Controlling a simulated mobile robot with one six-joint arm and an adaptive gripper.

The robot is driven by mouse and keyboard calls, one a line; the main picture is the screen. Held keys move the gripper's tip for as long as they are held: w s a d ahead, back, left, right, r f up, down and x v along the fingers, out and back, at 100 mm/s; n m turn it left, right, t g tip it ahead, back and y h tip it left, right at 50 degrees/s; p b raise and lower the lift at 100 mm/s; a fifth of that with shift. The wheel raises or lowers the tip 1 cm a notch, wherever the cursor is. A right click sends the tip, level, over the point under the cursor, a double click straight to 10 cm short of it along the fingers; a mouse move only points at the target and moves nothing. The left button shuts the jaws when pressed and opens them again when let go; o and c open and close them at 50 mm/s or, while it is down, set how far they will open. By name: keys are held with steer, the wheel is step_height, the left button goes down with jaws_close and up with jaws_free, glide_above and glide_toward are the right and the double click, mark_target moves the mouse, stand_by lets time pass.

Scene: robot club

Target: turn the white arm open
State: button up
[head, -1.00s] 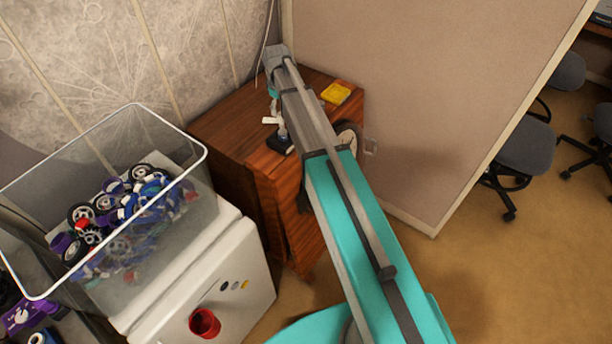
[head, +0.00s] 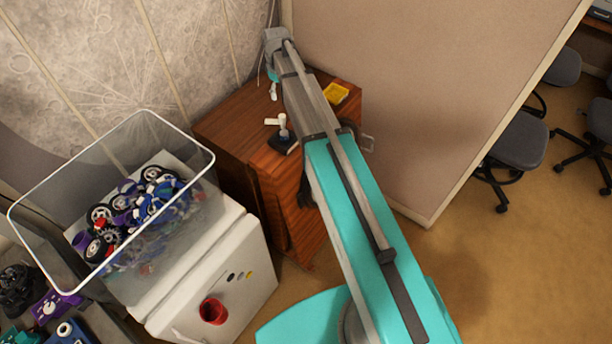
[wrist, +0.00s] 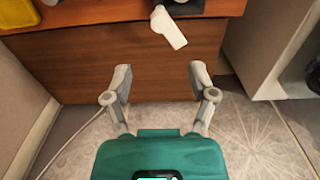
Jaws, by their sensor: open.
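The white arm (head: 272,121) is a short flat lever on a pale upright post with a dark base. It stands on the wooden cabinet near its left edge. In the wrist view the white arm (wrist: 168,28) points downward past the cabinet edge at the top. My gripper (wrist: 160,75) is open and empty, with its two grey fingers apart and below the lever in that view, not touching it. In the head view my gripper (head: 273,90) is small and partly hidden by my arm, on the wall side of the lever.
The wooden cabinet (head: 235,125) stands by the patterned wall and a beige partition (head: 430,90). A yellow tray (head: 335,93) lies on its top.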

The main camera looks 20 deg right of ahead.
steer(key=s+f+m+b, duration=0.2)
steer(key=s+f+b, duration=0.3)
steer(key=s, duration=0.4)
steer(key=s+f+m+b, duration=0.3)
steer(key=s+f+b, duration=0.2)
steer(key=s, duration=0.4)
steer(key=s+d+f+m+b, duration=0.1)
steer(key=s+f+m+b, duration=0.1)
steer(key=s+f+b, duration=0.3)
steer(key=s, duration=0.4)
steer(key=shift+f+b, duration=0.15)
steer(key=shift+b, duration=0.25)
